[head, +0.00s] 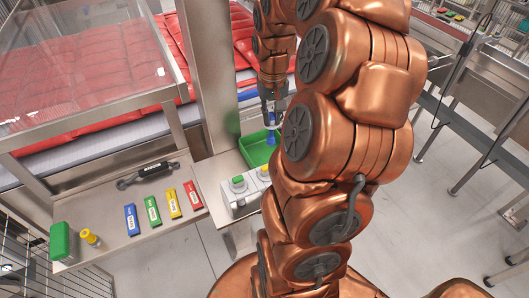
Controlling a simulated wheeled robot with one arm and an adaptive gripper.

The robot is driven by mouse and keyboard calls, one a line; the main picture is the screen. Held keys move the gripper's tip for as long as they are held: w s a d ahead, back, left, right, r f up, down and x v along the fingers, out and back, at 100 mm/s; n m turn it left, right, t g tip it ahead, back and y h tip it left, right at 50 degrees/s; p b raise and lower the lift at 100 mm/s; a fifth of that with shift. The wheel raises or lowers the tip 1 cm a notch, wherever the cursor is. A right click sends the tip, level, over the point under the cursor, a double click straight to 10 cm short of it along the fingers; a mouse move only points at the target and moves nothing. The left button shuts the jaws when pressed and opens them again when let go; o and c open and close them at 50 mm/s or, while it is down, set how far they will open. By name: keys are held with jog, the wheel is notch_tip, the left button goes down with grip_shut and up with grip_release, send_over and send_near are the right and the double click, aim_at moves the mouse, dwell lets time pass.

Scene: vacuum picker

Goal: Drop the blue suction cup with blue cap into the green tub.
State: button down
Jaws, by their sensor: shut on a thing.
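My gripper (270,115) points down over the green tub (258,152), at the far side of the small shelf beside the steel post. It is shut on the blue suction cup (270,138), which hangs below the fingers. The cup appears over the tub's opening; its exact height above the tub floor cannot be told. Its blue cap is not clear at this size. My arm hides the right part of the tub.
The left steel table (120,220) carries coloured packets, a dark tool (148,175), a green box (61,242) and a yellow piece (90,238).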

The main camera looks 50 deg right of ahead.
jog(key=shift+f, duration=0.4)
jog(key=c, duration=1.1)
grip_release()
jog(key=shift+o, duration=0.2)
jog(key=shift+r, duration=0.15)
notch_tip(320, 180, up, 12)
